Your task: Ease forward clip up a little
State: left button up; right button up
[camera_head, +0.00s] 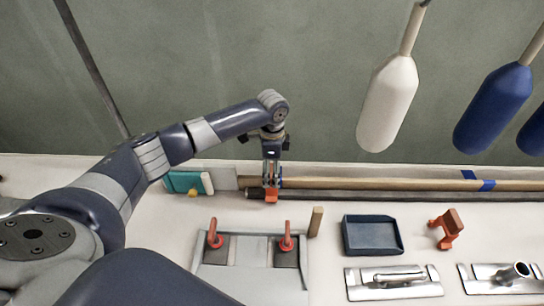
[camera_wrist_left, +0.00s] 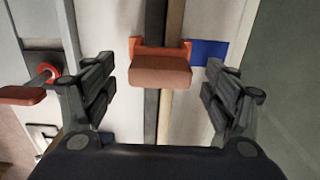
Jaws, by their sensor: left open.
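An orange clip (camera_head: 271,195) sits across the long wooden strip (camera_head: 390,184) and the dark strip beside it at the back of the bench. In the left wrist view the clip (camera_wrist_left: 160,72) spans both strips, with its broad orange-brown block facing the camera. My left gripper (camera_head: 272,180) is above this clip, pointing down. In the left wrist view its fingers (camera_wrist_left: 156,92) are wide apart on either side of the clip, with gaps on both sides. A second orange clip (camera_head: 447,229) stands loose on the bench at right. My right gripper is not in view.
A plate with two red-handled toggle clamps (camera_head: 250,280) lies in front of the strip. A dark tray (camera_head: 373,236), metal trowels (camera_head: 393,281) and a small wooden block (camera_head: 316,221) are nearby. White (camera_head: 388,103) and blue (camera_head: 492,107) fenders hang at upper right.

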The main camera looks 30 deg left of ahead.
pick_arm(q)
jog(key=shift+f, duration=1.15)
jog(key=c, duration=1.4)
jog(key=shift+c, duration=0.2)
jog(key=shift+w+r+p, duration=0.2)
jog(key=shift+r+p, duration=0.25)
jog(key=shift+p, duration=0.1)
jog(key=shift+r+p, duration=0.35)
jog(key=o, duration=1.4)
jog(key=shift+s, duration=0.1)
jog(key=shift+o, duration=0.2)
jog(key=shift+s, duration=0.1)
jog(key=shift+f, duration=0.1)
